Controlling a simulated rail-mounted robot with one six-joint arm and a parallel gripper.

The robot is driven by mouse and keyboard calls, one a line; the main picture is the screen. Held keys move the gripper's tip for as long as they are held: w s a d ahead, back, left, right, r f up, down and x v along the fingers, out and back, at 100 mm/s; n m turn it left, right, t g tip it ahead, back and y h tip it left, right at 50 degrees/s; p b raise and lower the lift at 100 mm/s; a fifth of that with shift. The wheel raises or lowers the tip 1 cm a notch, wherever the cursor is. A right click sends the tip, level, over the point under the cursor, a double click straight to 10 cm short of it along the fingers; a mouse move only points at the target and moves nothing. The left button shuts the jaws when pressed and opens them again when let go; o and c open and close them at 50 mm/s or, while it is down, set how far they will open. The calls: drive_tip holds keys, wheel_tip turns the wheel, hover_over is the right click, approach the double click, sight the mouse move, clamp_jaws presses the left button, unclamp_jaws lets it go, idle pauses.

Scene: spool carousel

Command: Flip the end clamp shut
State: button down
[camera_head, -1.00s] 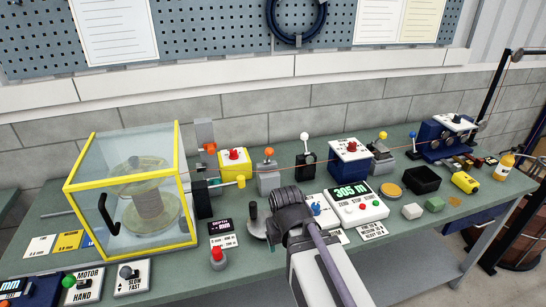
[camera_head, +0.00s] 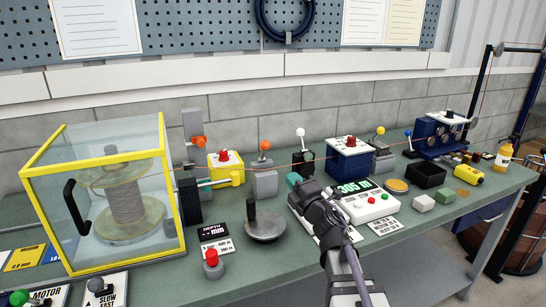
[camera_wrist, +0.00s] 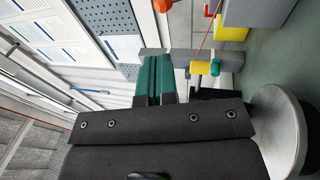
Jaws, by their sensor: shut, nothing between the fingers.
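No label marks the end clamp, so I cannot tell which fixture it is. Candidates are the dark block (camera_head: 189,203) beside the clear box, with its yellow-ended lever (camera_head: 236,179) sticking out to the right, and the small grey fixtures with orange (camera_head: 264,145), white (camera_head: 300,132) and yellow (camera_head: 381,131) knobs. The yellow lever end also shows in the wrist view (camera_wrist: 199,68), beyond my fingers. My gripper (camera_head: 294,180) is over the bench, its teal fingertips left of the counter box. In the wrist view my gripper (camera_wrist: 155,75) has its teal fingers together, empty.
A yellow-framed clear box (camera_head: 108,195) holds a spool. A crank disc (camera_head: 265,227) and a red button (camera_head: 213,258) stand in front. The counter box (camera_head: 369,206) is near my wrist. An orange line runs across the bench through the fixtures. Bare bench shows in front.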

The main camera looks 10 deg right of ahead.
sight(267, 147)
drive_tip(key=p+x, duration=0.3)
drive_tip(key=x, duration=1.1)
drive_tip(key=shift+w, duration=0.1)
drive_tip(key=shift+a, duration=0.1)
